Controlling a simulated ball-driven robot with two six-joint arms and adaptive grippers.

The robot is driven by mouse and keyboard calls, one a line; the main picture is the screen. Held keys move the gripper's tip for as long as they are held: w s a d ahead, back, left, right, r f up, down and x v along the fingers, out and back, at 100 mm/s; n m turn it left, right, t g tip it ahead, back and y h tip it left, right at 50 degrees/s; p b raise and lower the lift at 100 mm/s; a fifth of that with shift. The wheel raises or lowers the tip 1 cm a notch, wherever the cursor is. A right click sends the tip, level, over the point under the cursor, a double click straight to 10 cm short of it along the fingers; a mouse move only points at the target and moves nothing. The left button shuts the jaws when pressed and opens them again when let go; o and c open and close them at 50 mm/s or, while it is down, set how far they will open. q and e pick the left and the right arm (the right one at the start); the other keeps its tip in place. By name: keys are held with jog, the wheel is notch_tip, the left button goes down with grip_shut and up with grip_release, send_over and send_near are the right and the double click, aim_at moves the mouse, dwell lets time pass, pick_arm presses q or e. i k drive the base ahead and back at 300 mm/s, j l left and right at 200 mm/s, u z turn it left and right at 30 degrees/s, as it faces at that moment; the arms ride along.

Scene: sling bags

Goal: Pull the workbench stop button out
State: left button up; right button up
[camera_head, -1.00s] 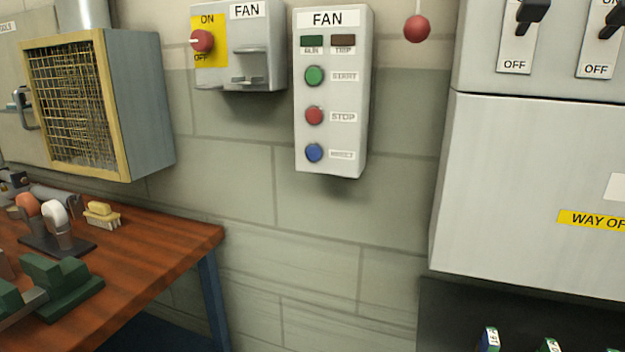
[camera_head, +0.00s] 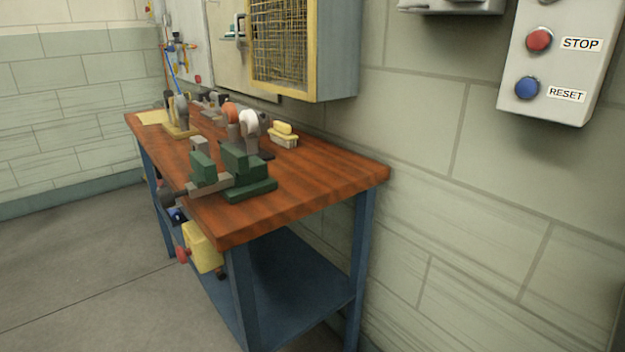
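The workbench (camera_head: 330,180) has a brown wooden top and blue legs and stands against the wall. A yellow box (camera_head: 203,248) is fixed at its front side, below the top. A red stop button (camera_head: 183,254) sticks out from the left face of that box. I see the button from the side, and I cannot tell whether it is pushed in or out. Neither of my grippers shows in the view.
A green vise (camera_head: 245,178) sits on the near corner of the bench. A blue lower shelf (camera_head: 290,290) spans the legs. A fan control box (camera_head: 562,60) with red STOP and blue RESET buttons hangs on the right wall. The grey floor (camera_head: 70,280) left of the bench is clear.

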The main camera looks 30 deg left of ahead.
aim_at(182, 254)
jog(key=u, duration=1.65)
